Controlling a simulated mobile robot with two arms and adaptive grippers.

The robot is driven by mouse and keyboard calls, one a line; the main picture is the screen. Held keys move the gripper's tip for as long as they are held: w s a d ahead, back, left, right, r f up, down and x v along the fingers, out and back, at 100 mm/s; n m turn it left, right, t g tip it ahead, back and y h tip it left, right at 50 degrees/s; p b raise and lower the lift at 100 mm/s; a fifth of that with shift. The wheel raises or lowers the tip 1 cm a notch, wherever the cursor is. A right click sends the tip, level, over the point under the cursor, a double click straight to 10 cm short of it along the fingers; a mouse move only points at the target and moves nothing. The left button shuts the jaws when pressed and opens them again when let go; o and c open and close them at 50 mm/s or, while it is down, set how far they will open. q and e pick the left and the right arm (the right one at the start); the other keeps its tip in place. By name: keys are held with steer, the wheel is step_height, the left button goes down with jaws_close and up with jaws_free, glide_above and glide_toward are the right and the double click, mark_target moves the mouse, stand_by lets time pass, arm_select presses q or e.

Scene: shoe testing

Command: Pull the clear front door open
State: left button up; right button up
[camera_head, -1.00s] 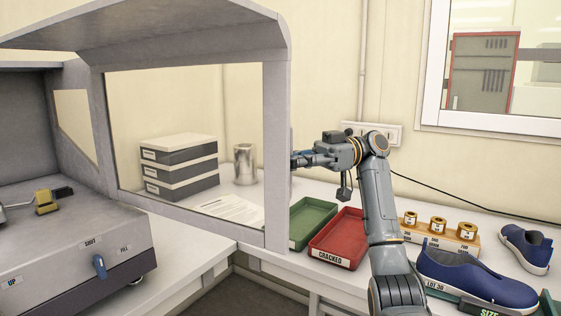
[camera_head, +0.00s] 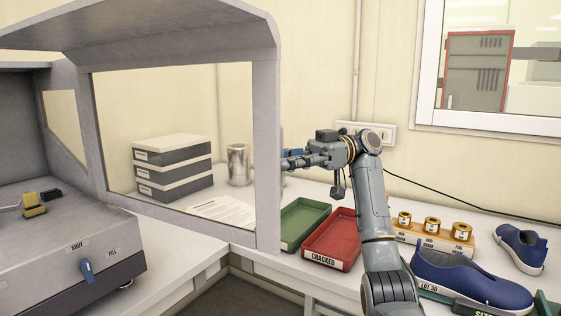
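The clear front door (camera_head: 182,105) shows as a see-through pane in a thick grey frame (camera_head: 267,150), with a sloping grey hood along its top. It stands upright to the right of the grey test machine (camera_head: 60,240). My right gripper (camera_head: 286,162) is at the outer right edge of the door frame, about mid-height, with its fingers pointing left. The fingertips meet or pass behind the frame edge, so I cannot tell whether they hold a handle. My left gripper is out of view.
A green tray (camera_head: 305,205) and a red tray (camera_head: 350,217) marked CRACKED lie below my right arm. Brass weights (camera_head: 432,223) and blue shoes (camera_head: 465,275) stand to the right. Stacked boxes (camera_head: 172,165) and a metal cup (camera_head: 237,165) show through the pane.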

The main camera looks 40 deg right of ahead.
steer(key=s+d, duration=0.1)
steer(key=d, duration=0.6)
steer(key=shift+s+d, duration=0.25)
stand_by(0.5)
